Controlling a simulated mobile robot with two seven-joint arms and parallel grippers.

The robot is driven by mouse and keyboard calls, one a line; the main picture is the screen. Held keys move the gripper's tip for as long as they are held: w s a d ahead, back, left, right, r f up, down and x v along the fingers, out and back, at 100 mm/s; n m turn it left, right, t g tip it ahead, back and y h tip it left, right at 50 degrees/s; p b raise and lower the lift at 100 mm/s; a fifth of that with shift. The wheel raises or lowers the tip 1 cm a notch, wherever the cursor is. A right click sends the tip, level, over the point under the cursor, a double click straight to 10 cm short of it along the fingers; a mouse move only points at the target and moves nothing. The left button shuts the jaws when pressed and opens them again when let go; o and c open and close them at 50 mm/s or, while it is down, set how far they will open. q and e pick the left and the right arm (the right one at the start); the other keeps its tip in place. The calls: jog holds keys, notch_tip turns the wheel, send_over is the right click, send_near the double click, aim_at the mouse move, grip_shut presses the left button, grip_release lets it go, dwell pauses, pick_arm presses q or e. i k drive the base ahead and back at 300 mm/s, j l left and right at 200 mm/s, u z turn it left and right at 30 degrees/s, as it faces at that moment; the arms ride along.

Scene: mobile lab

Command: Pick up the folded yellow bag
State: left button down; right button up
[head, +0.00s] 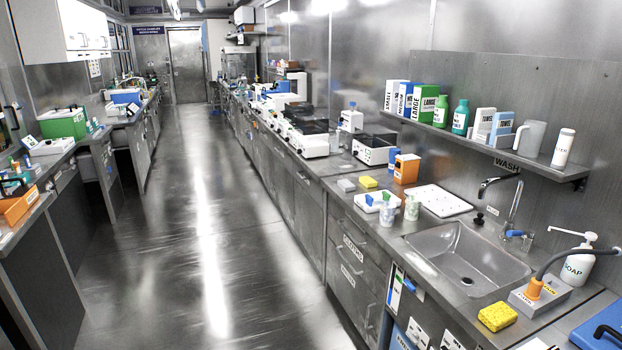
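I cannot make out a clear folded yellow bag in the head view. A yellow block with a speckled top (497,316) lies on the right counter in front of the sink; it looks like a sponge. A smaller flat yellow piece (368,182) lies farther back on the same counter, beside a grey block. It is too small to tell what it is. Neither of my grippers is in view.
The right counter holds a sink (468,258), a soap bottle (577,262), a white tray (380,201) and an orange box (406,168). A shelf (480,148) with bottles and boxes hangs above. An orange bin (18,207) stands at left. The aisle floor (200,230) is clear.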

aim_at(367, 181)
jog(key=i+u, duration=0.3)
jog(key=i, duration=1.1)
jog(key=i+z, duration=0.15)
jog(key=i, duration=0.3)
jog(key=i+j+z, duration=0.1)
jog(key=i, duration=0.35)
jog(key=i+j+z, duration=0.15)
jog(key=i, duration=0.25)
jog(key=i+j+z, duration=0.3)
jog(key=i, duration=0.15)
jog(key=i+j+z, duration=0.3)
jog(key=i+l, duration=0.1)
